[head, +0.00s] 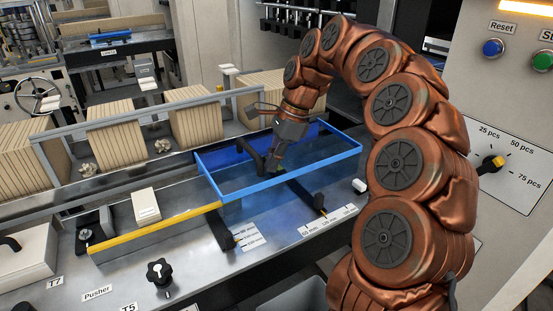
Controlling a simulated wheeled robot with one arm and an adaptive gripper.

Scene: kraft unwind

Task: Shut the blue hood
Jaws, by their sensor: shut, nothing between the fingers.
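The blue hood (290,183) is a blue-framed cover with see-through panels. It lies over the right part of the machine's bed, and its front bar runs slantwise above the metal surface. My gripper (274,168) points down at the hood from above, near its left-middle part. Its fingers are dark and small in the head view, and they look closed with nothing held. A dark handle-like piece shows beside the fingers; I cannot tell whether they touch it or the hood.
A yellow bar (155,233) edges the bed left of the hood. Stacks of brown card (196,122) stand behind a grey rail. A black knob (160,272) sits on the front panel. A control panel (520,150) with a blue button (493,47) stands at right.

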